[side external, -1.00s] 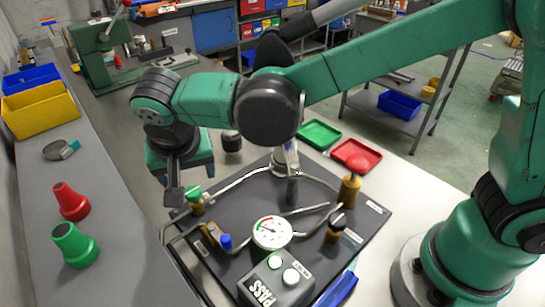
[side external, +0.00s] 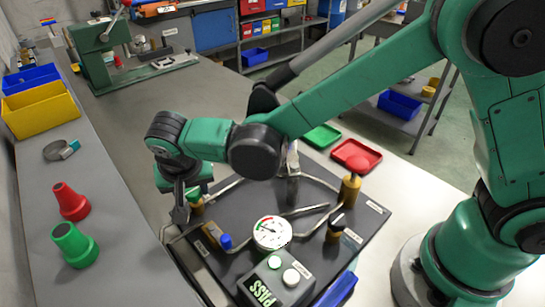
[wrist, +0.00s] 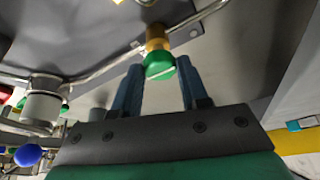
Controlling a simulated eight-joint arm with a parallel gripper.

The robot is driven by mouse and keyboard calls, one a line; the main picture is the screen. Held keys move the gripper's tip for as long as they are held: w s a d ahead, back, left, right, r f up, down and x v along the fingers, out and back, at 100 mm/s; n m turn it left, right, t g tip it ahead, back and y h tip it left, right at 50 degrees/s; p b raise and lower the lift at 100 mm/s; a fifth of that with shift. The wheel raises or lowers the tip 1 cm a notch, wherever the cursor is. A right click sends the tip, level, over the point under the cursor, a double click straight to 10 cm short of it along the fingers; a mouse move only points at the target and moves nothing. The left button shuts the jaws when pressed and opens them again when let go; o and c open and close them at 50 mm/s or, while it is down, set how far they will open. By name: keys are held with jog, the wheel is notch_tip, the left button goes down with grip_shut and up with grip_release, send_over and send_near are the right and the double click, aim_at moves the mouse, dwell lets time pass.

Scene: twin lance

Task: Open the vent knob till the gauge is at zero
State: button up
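A green knob (side external: 194,194) sits on a brass valve at the left back of a dark panel (side external: 285,206). The green knob (wrist: 160,66) also shows in the wrist view, between the tips of my gripper (wrist: 160,80). The panel labels are unreadable, so which knob is the vent is unclear.
Metal pipes cross the panel. A red cone (side external: 70,202) and a green cone (side external: 75,245) stand on the left shelf. A red tray (side external: 356,155) lies behind the panel.

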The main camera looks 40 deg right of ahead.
grip_shut()
jog(key=shift+n, duration=0.3)
jog(key=n+y, duration=0.1)
jog(key=n, duration=0.1)
jog(key=shift+d+n, duration=0.15)
jog(key=shift+n, duration=0.25)
jog(key=n+y, duration=0.2)
jog(key=n, duration=0.3)
jog(key=shift+d, duration=0.15)
jog(key=n+y, duration=0.1)
jog(key=n, duration=0.3)
jog(key=shift+w+d+n+g+y, duration=0.1)
jog(key=shift+d+n+g+y, duration=0.05)
jog(key=shift+n+g+y, duration=0.2)
jog(key=n, duration=0.2)
jog(key=n+g+y, duration=0.1)
jog(key=n, duration=0.2)
jog(key=shift+w+g, duration=0.1)
jog(key=shift+g, duration=0.15)
